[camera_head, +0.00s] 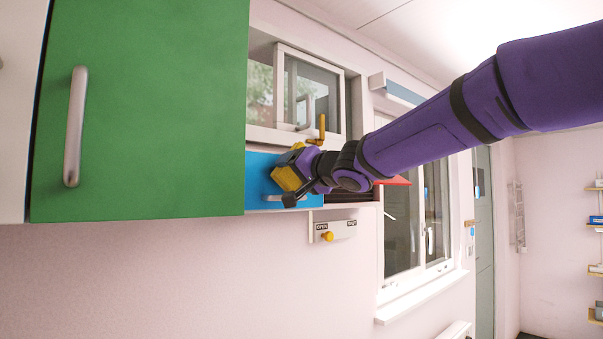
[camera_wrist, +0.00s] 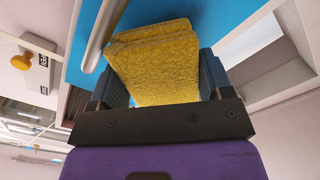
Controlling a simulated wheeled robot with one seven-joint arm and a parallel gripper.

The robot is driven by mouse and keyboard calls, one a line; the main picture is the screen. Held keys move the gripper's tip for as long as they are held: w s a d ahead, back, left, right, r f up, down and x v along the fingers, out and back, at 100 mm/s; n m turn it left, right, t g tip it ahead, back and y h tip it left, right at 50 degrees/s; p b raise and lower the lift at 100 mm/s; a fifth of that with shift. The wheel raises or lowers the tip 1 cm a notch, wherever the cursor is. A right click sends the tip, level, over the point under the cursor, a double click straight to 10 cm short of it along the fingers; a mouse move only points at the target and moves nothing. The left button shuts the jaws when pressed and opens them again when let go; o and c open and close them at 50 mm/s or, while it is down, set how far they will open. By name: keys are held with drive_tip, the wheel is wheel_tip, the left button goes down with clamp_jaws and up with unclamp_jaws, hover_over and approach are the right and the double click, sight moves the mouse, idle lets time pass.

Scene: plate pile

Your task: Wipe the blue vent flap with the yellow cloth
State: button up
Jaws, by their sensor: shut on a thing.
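The blue vent flap (camera_head: 262,177) is set in the wall to the right of the green door, with a grey bar handle (camera_head: 277,198) along its lower edge. My gripper (camera_head: 296,170) is at the front of the flap. It is shut on the yellow cloth (camera_head: 284,180), a folded textured pad. In the wrist view the cloth (camera_wrist: 155,62) sits between the two fingers (camera_wrist: 160,85). Its far edge lies close against the blue flap (camera_wrist: 200,14), beside the handle (camera_wrist: 103,32). I cannot tell for certain whether it touches the flap.
A green cabinet door (camera_head: 150,110) stands left of the flap. A small window (camera_head: 310,90) is above it. A plate with a yellow knob (camera_head: 327,236) and OPEN and SHUT labels is below. A red panel (camera_head: 398,181) shows behind my arm.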

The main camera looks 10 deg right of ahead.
drive_tip(key=shift+o, duration=0.3)
drive_tip(key=shift+s+a+f, duration=0.2)
drive_tip(key=shift+s+a, duration=0.4)
drive_tip(key=shift+a, duration=0.55)
drive_tip(key=shift+s+a+f, duration=0.2)
drive_tip(key=shift+s+a, duration=0.45)
drive_tip(key=shift+a, duration=0.45)
drive_tip(key=shift+s+a+f, duration=0.2)
drive_tip(key=shift+s+a, duration=0.4)
drive_tip(key=shift+a, duration=0.55)
drive_tip(key=shift+s+d, duration=0.5)
drive_tip(key=shift+s, duration=0.2)
drive_tip(key=shift+v, duration=1.05)
drive_tip(key=shift+r+v, duration=0.2)
drive_tip(key=shift+v, duration=0.95)
drive_tip(key=shift+d, duration=0.15)
